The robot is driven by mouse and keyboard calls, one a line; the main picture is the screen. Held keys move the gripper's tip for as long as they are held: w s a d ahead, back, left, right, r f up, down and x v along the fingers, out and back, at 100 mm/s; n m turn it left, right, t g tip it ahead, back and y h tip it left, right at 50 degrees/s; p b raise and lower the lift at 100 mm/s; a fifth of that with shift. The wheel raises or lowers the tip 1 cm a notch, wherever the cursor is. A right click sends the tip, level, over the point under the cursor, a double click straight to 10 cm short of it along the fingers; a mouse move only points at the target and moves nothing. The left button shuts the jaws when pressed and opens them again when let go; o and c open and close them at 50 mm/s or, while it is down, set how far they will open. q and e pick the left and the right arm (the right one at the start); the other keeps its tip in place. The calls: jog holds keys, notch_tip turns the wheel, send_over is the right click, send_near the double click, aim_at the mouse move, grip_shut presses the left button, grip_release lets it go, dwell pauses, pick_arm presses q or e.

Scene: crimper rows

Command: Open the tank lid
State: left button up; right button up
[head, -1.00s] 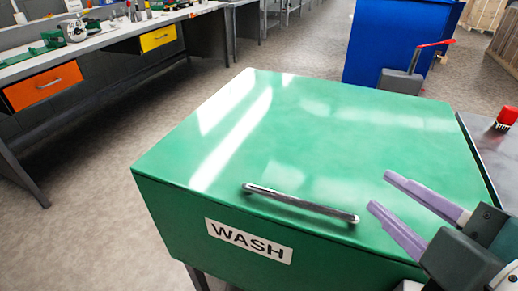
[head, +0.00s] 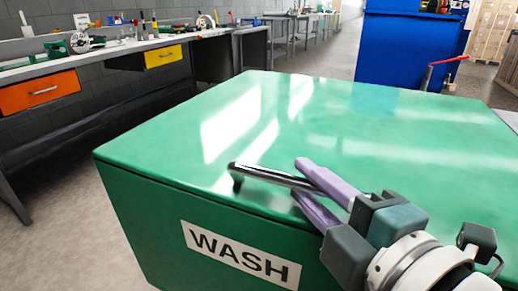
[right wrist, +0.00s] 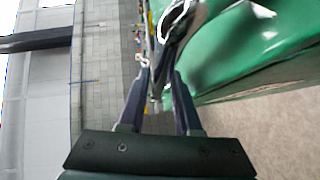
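The green wash tank (head: 140,215) stands in front of me with a white WASH label (head: 240,255) on its front. Its green lid (head: 370,125) lies flat and closed, with a thin seam along the front edge. A metal bar handle (head: 262,175) sits near the lid's front edge; it also shows in the right wrist view (right wrist: 180,18). My right gripper (head: 298,178) is open at the handle, its purple fingers on either side of the bar. Contact with the bar cannot be told. In the right wrist view, the fingertips (right wrist: 160,70) are apart. My left gripper is not in view.
A workbench (head: 130,47) with an orange drawer (head: 40,91), a yellow drawer (head: 163,56) and several tools stands at the left. A blue cabinet (head: 400,45) stands behind the tank. Bare floor lies between bench and tank.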

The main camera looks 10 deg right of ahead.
jog(key=shift+x, duration=1.65)
grip_shut()
